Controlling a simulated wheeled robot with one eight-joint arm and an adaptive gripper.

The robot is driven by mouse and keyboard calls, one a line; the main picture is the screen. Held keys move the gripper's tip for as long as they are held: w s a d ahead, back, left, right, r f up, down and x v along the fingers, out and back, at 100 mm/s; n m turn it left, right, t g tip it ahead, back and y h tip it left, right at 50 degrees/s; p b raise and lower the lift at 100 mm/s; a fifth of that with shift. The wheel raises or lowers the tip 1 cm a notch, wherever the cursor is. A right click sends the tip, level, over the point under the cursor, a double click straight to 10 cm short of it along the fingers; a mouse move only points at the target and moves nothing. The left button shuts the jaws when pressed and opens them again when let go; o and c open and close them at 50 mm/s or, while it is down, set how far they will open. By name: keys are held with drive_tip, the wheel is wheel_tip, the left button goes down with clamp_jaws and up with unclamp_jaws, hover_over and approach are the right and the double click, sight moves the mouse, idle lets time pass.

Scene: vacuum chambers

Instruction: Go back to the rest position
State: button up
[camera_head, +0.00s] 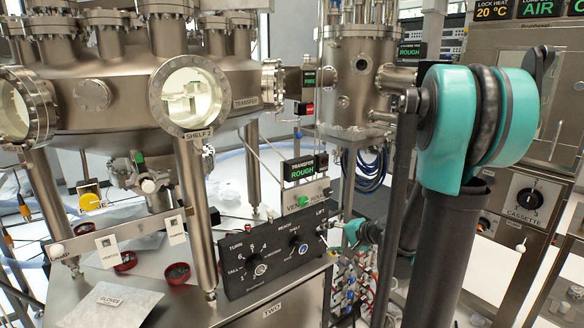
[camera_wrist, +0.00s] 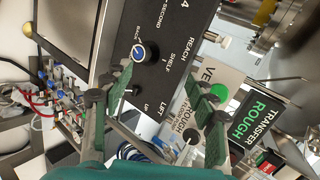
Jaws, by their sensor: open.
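My gripper (camera_wrist: 162,92) is open and empty in the wrist view, its two green-padded fingers apart in front of a black control panel (camera_wrist: 165,45). In the head view my gripper (camera_head: 344,229) is small and partly hidden, just right of the same panel (camera_head: 262,282). The panel carries dark knobs with labels such as TURN, REACH and LIFT. I cannot tell whether a fingertip touches anything. My teal and black arm fills the right of the head view.
A large steel chamber (camera_head: 120,85) with a round SHELF 2 window (camera_head: 187,97) stands at the left. A TRANSFER ROUGH display (camera_head: 306,168) and a green button (camera_head: 303,201) are above the panel. Cables (camera_head: 372,168) hang behind. A CASSETTE cabinet (camera_head: 524,196) stands right.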

drive_tip(key=s+d+f+n+g+h, duration=0.1)
drive_tip(key=s+d+f+n+h, duration=0.1)
drive_tip(key=s, duration=0.4)
drive_tip(key=s+d+f+n+g+h, duration=0.1)
drive_tip(key=s+d+f+n+h, duration=0.1)
drive_tip(key=s, duration=0.5)
drive_tip(key=s+d+f+n+g+h, duration=0.2)
drive_tip(key=s+f+n+h, duration=0.1)
drive_tip(key=s, duration=0.4)
drive_tip(key=shift+f+n+h, duration=0.3)
drive_tip(key=shift+n+h, duration=0.2)
drive_tip(key=shift+n, duration=0.3)
